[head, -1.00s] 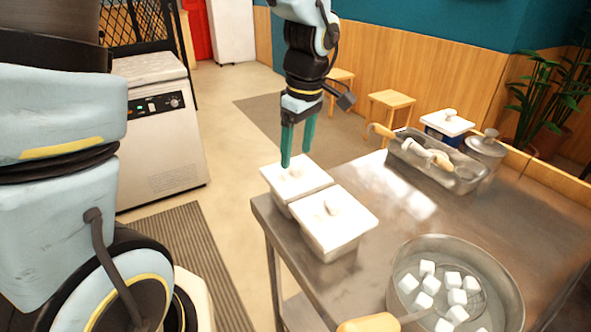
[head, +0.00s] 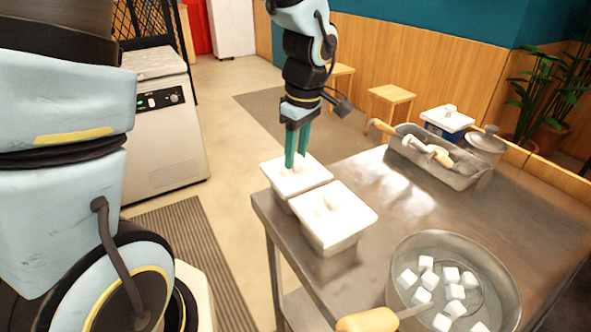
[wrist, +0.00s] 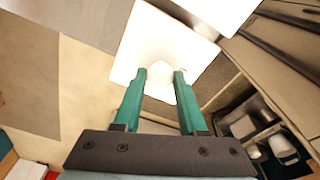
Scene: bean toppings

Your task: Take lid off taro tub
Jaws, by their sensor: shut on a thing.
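Two white lidded tubs stand side by side at the left corner of the steel table. My gripper (head: 297,162) is over the far tub's lid (head: 283,184), with its green fingers closed in on the lid's knob. In the wrist view my gripper (wrist: 161,72) has its fingertips on either side of the knob, over the white lid (wrist: 137,52). The lid sits on the far tub. The near tub (head: 327,238) has its own lid (head: 350,212) with a knob. No label shows which tub holds taro.
A steel pan with white cubes (head: 437,283) and a ladle with a yellow handle (head: 368,320) is at the front right. A tray of utensils (head: 432,160), a blue tub with a white lid (head: 447,122) and a lidded pot (head: 486,146) stand at the back. The table's middle (head: 420,205) is clear.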

